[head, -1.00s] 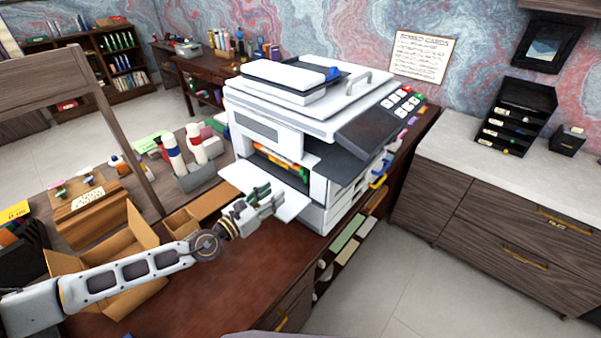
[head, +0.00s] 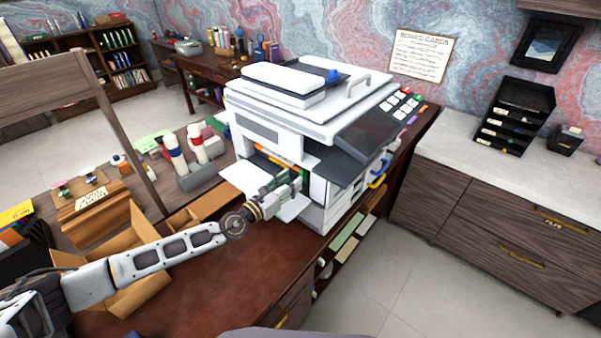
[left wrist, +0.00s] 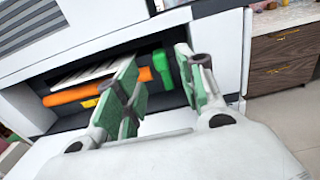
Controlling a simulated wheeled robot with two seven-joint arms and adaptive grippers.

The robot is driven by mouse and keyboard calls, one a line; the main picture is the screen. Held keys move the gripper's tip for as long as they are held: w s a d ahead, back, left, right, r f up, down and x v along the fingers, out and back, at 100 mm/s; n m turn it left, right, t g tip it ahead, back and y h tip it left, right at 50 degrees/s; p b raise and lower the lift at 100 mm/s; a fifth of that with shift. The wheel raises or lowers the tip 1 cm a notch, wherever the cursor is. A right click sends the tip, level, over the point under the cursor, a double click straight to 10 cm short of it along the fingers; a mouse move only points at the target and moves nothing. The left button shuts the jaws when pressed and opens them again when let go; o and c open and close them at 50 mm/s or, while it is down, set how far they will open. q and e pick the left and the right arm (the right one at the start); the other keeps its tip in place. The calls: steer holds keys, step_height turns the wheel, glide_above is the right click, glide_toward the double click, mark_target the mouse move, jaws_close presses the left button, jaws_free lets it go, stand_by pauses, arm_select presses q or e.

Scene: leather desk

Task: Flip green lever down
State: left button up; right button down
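The white printer (head: 290,120) stands on the desk with its front opening exposed. In the left wrist view, the green lever (left wrist: 162,68) is inside the opening, at the right end of an orange roller (left wrist: 85,94). My left gripper (head: 285,182) is in front of the opening, over the white fold-down panel (head: 243,178). In the left wrist view, the left gripper (left wrist: 160,92) is open. Its green-padded fingers are apart, and the lever shows between them, farther in. I cannot tell any contact. My right gripper is not in view.
An open cardboard box (head: 125,262) lies on the desk at the left, under my left arm. A grey holder (head: 200,175) with white and red bottles stands behind it. The dark red desk top (head: 245,285) in front is clear.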

mark_target(300, 173)
arm_select(q)
steer(key=shift+p+x, duration=0.3)
steer(key=shift+x, duration=2.55)
jaws_close()
